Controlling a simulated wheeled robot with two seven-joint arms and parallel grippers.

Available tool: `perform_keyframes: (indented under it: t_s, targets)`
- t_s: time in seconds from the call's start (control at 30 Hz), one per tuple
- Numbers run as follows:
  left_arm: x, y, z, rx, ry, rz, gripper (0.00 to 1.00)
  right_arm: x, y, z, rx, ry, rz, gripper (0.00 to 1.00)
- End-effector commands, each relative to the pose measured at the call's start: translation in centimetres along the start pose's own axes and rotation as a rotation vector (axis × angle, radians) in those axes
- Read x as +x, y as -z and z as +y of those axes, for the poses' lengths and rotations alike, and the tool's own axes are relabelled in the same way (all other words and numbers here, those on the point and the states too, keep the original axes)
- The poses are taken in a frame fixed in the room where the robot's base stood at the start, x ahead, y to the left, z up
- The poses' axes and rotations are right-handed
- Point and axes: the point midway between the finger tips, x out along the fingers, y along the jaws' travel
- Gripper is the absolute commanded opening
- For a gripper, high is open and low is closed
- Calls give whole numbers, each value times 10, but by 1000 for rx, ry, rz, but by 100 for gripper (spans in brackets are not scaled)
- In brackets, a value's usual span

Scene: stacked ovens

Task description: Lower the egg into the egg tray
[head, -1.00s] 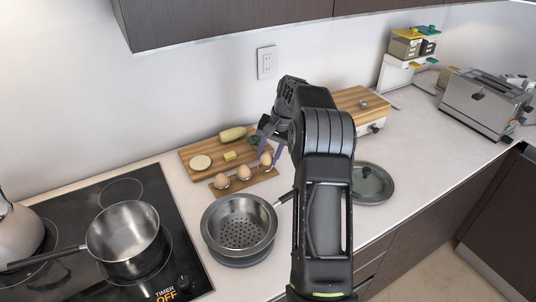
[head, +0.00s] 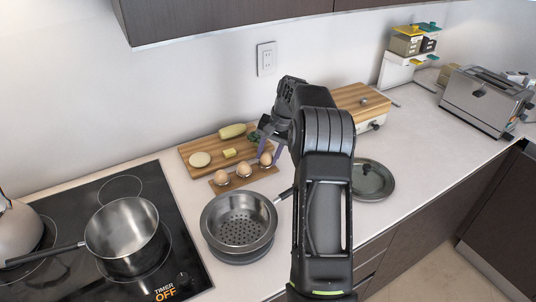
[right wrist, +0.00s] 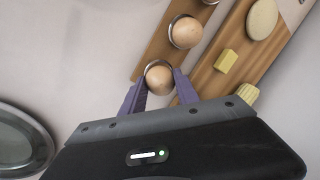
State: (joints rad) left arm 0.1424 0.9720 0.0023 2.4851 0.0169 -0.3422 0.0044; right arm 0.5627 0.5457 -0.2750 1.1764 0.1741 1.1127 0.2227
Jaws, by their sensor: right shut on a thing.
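A wooden egg tray (head: 232,184) lies on the counter in front of the cutting board. Three brown eggs show in a row along it: a left egg (head: 222,178), a middle egg (head: 244,169) and a right egg (head: 266,159). My right gripper (right wrist: 160,85) is shut on the right egg, one purple finger on each side. In the right wrist view this egg (right wrist: 159,78) sits at the tray's end hole, with a pale ring showing around its edge. I cannot tell if it rests fully in the hole. My left gripper is not in view.
A cutting board (head: 190,155) with vegetables lies behind the tray. A steel colander (head: 239,222) stands in front, its handle reaching toward my right arm. A pot (head: 122,236) sits on the stove at left. A lid (head: 371,180) lies right of my arm.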

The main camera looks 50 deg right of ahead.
Motion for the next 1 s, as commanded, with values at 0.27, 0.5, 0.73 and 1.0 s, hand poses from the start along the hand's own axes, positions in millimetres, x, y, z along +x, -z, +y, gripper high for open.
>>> perform_keyframes:
  t_s: [0.27, 0.5, 0.73, 1.0]
  targets:
    - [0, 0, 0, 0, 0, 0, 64, 0, 0, 0, 0, 0, 0, 56]
    - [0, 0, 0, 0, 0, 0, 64, 0, 0, 0, 0, 0, 0, 62]
    - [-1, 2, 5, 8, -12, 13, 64, -1, 0, 0, 0, 0, 1, 62]
    - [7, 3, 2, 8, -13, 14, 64, -42, 1, 0, -2, 1, 4, 62]
